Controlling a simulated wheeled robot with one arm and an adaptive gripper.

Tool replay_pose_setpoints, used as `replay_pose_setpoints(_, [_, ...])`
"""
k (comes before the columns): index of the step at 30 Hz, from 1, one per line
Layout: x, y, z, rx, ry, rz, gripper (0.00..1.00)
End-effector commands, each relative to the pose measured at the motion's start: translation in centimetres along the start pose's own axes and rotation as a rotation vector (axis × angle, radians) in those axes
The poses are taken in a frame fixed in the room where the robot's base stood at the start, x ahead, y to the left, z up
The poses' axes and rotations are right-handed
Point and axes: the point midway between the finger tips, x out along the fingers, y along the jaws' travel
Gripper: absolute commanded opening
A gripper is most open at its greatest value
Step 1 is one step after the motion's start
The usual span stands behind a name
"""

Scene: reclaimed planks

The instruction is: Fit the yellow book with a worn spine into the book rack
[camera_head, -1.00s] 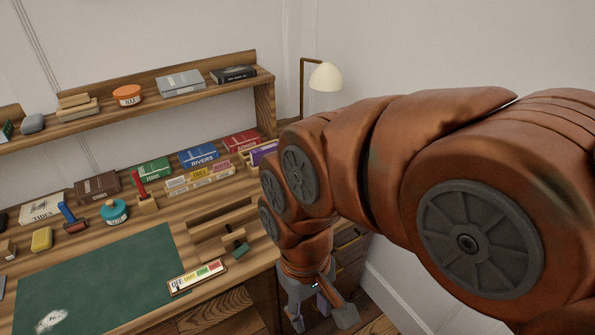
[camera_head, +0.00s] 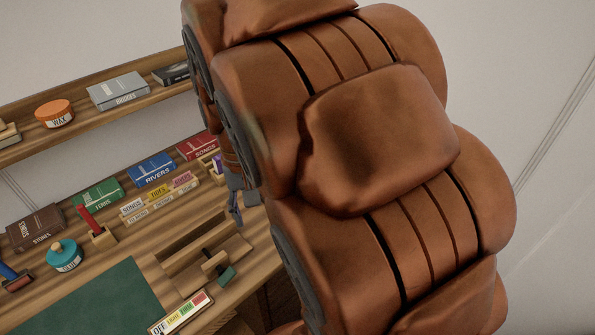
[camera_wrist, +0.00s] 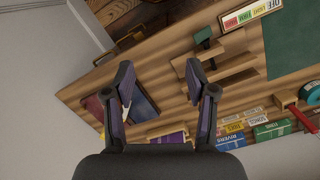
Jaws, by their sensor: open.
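My gripper (camera_wrist: 160,82) is open and empty in the wrist view, its two dark fingers apart above the desk's right end. In the head view only a small part of my gripper (camera_head: 236,208) shows beside my arm. A dark red book (camera_wrist: 98,106) and a dark blue one (camera_wrist: 143,104) lie beyond or under the left finger, partly covered by it. A purple item (camera_wrist: 170,138) is between the finger bases. I cannot make out a yellow book with a worn spine. A slotted wooden frame (camera_head: 180,268), perhaps the book rack, stands on the desk; it also shows in the wrist view (camera_wrist: 236,75).
A row of small labelled blocks (camera_head: 160,198) stands before the green (camera_head: 98,194), blue (camera_head: 152,170) and red (camera_head: 195,146) books. A glue pot (camera_head: 65,255) and green mat (camera_head: 95,305) are at left. A shelf (camera_head: 90,112) runs behind.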

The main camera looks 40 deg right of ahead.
Motion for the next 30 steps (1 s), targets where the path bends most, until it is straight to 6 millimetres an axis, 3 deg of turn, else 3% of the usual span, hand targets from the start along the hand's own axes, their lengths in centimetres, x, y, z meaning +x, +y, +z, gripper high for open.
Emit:
replay_pose_setpoints(3, [-0.3,1.3,-4.2,0.114,0.006,0.001,0.56])
replay_pose_setpoints(15, [0.7,7.4,-16.8,0.419,0.015,-0.01,0.56])
replay_pose_setpoints(24, [4.1,13.0,-24.6,0.585,0.001,-0.046,0.56])
replay_pose_setpoints(30, [6.8,16.2,-28.5,0.663,-0.008,-0.086,0.56])
